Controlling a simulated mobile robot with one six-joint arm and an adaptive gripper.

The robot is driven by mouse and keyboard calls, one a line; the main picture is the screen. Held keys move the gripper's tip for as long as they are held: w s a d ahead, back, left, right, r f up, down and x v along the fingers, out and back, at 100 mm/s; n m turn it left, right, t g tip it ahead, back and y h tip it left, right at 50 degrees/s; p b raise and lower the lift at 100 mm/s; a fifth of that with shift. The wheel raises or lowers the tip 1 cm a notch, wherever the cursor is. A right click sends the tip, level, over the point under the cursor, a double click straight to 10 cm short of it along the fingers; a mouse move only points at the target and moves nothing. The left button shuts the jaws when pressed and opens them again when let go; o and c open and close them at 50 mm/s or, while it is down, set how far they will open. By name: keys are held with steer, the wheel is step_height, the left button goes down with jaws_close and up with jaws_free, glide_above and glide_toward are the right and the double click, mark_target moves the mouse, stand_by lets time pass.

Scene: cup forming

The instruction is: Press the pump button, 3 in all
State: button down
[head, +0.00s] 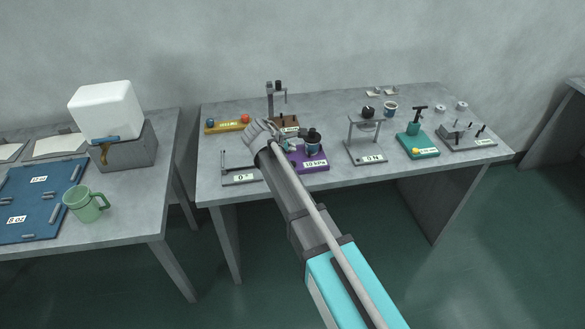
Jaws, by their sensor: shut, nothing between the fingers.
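A purple station (320,163) labelled 10 hPa stands at the front of the right table, left of its middle. A blue and black cylinder (314,141) with a black top stands upright on it; this looks like the pump, but I cannot make out a separate button. My gripper (279,138) is shut and empty, at the left side of this station. My own wrist hides part of the station's left end. I cannot tell whether the fingertips touch anything.
A grey station (242,178) labelled 0 is left of my wrist, and a yellow rack (228,126) with coloured balls is behind. A grey stand (365,150), a teal press (417,146) and a grey fixture (468,138) are to the right. A green mug (85,204) stands on the left table.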

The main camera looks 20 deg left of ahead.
mark_target(294, 161)
steer(key=shift+f+b, duration=1.65)
steer(key=shift+f, duration=0.3)
steer(key=shift+f, duration=0.1)
steer(key=shift+f+b, duration=0.3)
steer(key=shift+b, duration=0.1)
steer(key=shift+f+b, duration=0.5)
steer(key=shift+b, duration=0.05)
stand_by(1.1)
steer(key=shift+r, duration=0.1)
stand_by(0.3)
steer(key=shift+r+p, duration=0.85)
steer(key=shift+p, duration=0.15)
steer(key=shift+r+p, duration=2.5)
